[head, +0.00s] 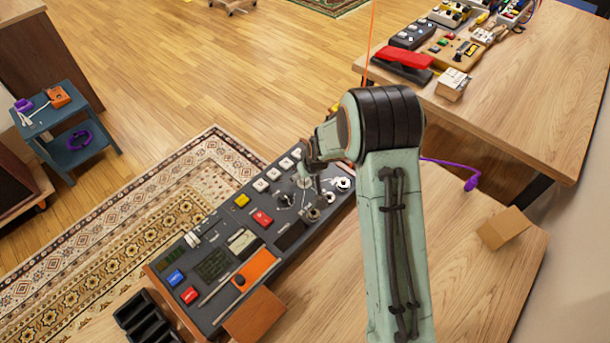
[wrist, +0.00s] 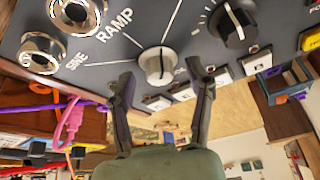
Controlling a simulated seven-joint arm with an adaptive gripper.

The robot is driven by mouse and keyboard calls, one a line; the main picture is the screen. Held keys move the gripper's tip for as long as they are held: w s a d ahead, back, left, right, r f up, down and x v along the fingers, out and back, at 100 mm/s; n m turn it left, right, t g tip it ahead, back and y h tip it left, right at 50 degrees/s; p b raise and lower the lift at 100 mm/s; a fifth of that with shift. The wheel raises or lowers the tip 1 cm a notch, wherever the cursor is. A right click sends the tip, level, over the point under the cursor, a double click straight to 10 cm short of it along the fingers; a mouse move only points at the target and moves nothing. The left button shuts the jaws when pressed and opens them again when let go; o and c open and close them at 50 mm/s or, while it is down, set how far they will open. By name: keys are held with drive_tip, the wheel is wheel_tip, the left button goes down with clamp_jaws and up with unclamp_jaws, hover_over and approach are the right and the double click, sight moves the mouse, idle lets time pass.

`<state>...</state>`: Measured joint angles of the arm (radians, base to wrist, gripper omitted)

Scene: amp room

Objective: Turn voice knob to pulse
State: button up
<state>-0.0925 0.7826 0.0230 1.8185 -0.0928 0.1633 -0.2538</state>
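The silver-white knob (wrist: 157,66) sits on a dark panel (wrist: 110,60) in the wrist view, with printed lines running out from it. The labels RAMP and SINE are readable to its left. Lettering on its right is partly covered by a finger, so I cannot read it. My gripper (wrist: 160,78) is open, with one dark finger on either side of the knob and a gap showing on both sides; contact is not visible. In the head view my gripper (head: 312,192) is over the far right part of the console (head: 212,226), and the knob cannot be made out there.
In the wrist view a black knob (wrist: 232,22) is close to the right finger, and metal jacks (wrist: 40,52) are at left. In the head view a table (head: 520,110) with pedals stands at the back right. A small blue cart (head: 72,125) stands at left.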

drive_tip(key=v, duration=1.2)
drive_tip(key=shift+s, duration=0.1)
drive_tip(key=s+d+r+t, duration=0.1)
drive_tip(key=s+r, duration=0.3)
drive_tip(key=r, duration=0.3)
drive_tip(key=s+d+r+t, duration=0.1)
drive_tip(key=s+r+t, duration=0.15)
drive_tip(key=r, duration=0.35)
drive_tip(key=s+d+f+m+g, duration=0.1)
drive_tip(key=s+g, duration=0.3)
drive_tip(key=s, duration=0.7)
drive_tip(key=s+d+f+m+g+h, duration=0.1)
drive_tip(key=s+f+m+g, duration=0.1)
drive_tip(key=s, duration=0.9)
drive_tip(key=shift+s+f+g, duration=0.15)
drive_tip(key=shift+f+g, duration=0.7)
drive_tip(key=shift+f, duration=0.05)
